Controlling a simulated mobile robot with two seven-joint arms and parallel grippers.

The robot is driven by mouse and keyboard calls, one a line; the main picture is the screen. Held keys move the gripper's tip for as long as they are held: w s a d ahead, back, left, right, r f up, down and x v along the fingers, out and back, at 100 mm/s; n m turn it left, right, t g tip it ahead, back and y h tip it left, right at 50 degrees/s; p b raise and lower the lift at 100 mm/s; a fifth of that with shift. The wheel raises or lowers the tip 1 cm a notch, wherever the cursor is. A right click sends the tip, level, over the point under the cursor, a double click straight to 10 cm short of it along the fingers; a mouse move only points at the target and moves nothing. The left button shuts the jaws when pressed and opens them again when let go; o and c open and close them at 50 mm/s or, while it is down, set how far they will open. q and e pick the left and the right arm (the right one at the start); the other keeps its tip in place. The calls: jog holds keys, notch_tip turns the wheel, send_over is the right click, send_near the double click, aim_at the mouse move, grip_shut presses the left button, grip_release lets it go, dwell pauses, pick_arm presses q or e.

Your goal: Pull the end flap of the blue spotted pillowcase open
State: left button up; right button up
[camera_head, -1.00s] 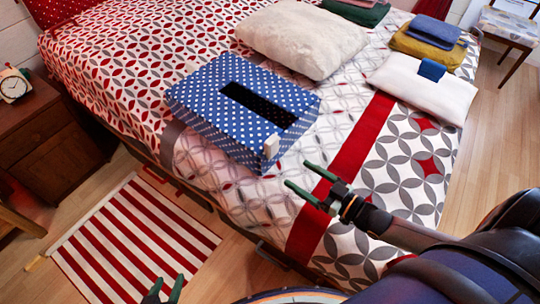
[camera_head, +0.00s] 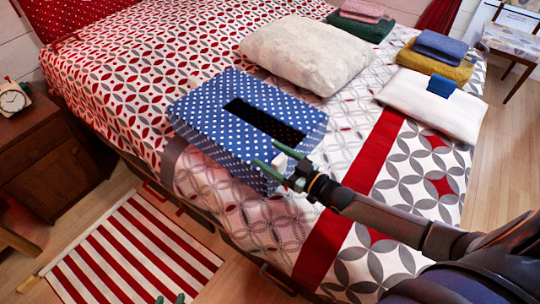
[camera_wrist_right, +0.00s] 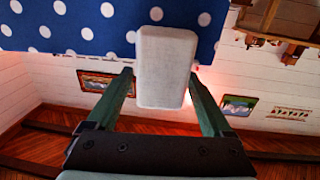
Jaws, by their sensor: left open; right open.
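The blue spotted pillowcase (camera_head: 205,110) lies on the bed, box-like, with a dark slot-shaped opening in its top. It also fills the top of the right wrist view (camera_wrist_right: 70,25). A white tab (camera_wrist_right: 166,50) hangs from its near right edge. My right gripper (camera_head: 263,151) is open at that corner. In the right wrist view its green fingers (camera_wrist_right: 160,74) stand on either side of the tab, with gaps showing near the fingertips. My left gripper (camera_head: 170,299) barely shows at the bottom edge, only its green fingertips, away from the pillowcase.
A cream pillow (camera_head: 305,55) lies behind the pillowcase. A white pillow with a blue tag (camera_head: 430,105) and folded cloths (camera_head: 435,60) lie to the right on the bed. A nightstand (camera_head: 50,160) with a clock stands left. A striped rug (camera_head: 135,250) covers the floor.

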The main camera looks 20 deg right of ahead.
jog(key=shift+w+a, duration=0.25)
jog(key=shift+w, duration=0.15)
grip_shut()
dwell(0.5)
dwell(0.4)
